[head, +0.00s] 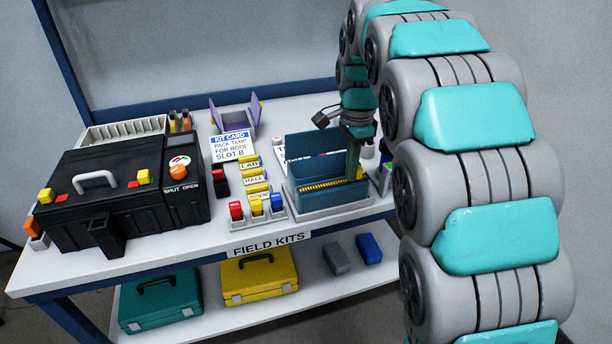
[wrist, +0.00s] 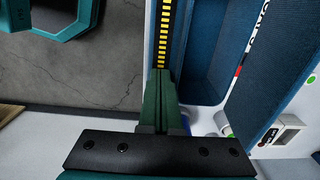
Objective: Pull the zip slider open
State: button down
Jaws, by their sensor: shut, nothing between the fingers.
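A blue fabric case (head: 314,151) stands in a pale tray on the bench, its inside partly visible from above. A zip with yellow teeth (head: 318,187) runs along its front edge, and the zip also shows in the wrist view (wrist: 165,35), running up from my fingertips. My gripper (head: 352,176) points down at the right part of the zip; its green fingers are together and hold nothing. In the wrist view my fingertips (wrist: 160,74) overlap the zip line; I cannot tell whether they touch it. I cannot make out the zip slider; my fingers may hide it.
A large black case (head: 110,190) stands at the left. A kit card (head: 233,143), a purple open holder (head: 236,114) and yellow labelled blocks (head: 254,178) stand mid-bench. Small coloured pieces (head: 257,207) stand close left of the tray. The bench's front edge (head: 205,245) is near.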

jog(key=shift+d, duration=0.2)
jog(key=shift+a, duration=0.4)
notch_tip(320, 180, up, 7)
jog(key=p, duration=0.3)
dwell(0.6)
jog(key=shift+s, duration=0.1)
jog(key=s+d+f+n, duration=0.1)
jog(key=s+f+n, duration=0.2)
jog(key=s, duration=0.9)
jog(key=s+d+f+n+g, duration=0.1)
jog(key=s+f+n, duration=0.3)
jog(key=s+n, duration=0.3)
jog(key=s+d+f+n, duration=0.1)
jog(key=s+f+n, duration=0.3)
jog(key=s, duration=1.3)
jog(key=shift+s+n+g, duration=0.25)
jog(key=shift+n+g, duration=0.15)
